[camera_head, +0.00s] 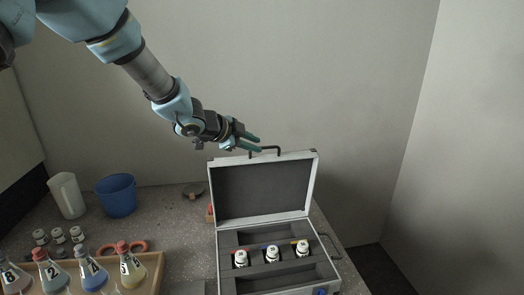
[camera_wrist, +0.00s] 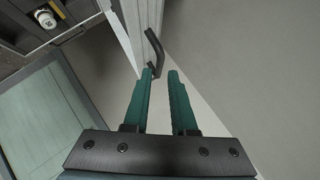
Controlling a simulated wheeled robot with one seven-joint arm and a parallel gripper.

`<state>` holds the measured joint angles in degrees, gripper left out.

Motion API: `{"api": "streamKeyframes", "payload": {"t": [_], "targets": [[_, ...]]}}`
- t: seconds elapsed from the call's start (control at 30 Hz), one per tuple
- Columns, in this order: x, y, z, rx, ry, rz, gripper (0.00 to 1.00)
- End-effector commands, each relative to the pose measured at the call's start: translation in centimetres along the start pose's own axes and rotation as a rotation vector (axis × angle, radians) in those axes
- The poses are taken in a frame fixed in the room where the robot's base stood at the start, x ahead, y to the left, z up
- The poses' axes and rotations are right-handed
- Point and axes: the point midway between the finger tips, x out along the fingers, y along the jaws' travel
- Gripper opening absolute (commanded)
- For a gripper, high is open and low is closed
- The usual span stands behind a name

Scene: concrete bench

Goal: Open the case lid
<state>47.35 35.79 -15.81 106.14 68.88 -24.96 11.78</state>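The silver case (camera_head: 219,262) stands on the bench with its lid (camera_head: 262,188) raised, close to upright, showing a dark inner panel. A dark handle (camera_head: 266,149) sits on the lid's top edge; it also shows in the wrist view (camera_wrist: 157,48), just past the fingertips. My gripper (camera_head: 257,142) is beside this handle at the top of the lid. In the wrist view its two green fingers (camera_wrist: 163,74) are apart with nothing clamped between them. I cannot tell whether a finger touches the handle.
Three small white-labelled bottles (camera_head: 272,253) sit in the case's dark foam. A blue cup (camera_head: 116,197) and a white container (camera_head: 67,196) stand at the left. Several numbered flasks (camera_head: 91,275) stand at the front left. Walls rise behind and to the right.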

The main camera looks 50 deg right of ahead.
Motion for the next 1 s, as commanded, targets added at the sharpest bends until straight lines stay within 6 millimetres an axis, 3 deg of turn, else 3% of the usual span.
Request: {"api": "streamKeyframes", "payload": {"t": [0.1, 0.33, 1.0], "targets": [[-2.4, -0.1, 0.1, 0.002, -0.001, -0.003, 0.25], [-5.1, 0.0, 0.0, 0.001, 0.001, -0.001, 0.25], [-5.6, 0.0, 0.1, -0.002, -0.002, -0.001, 0.25]]}}
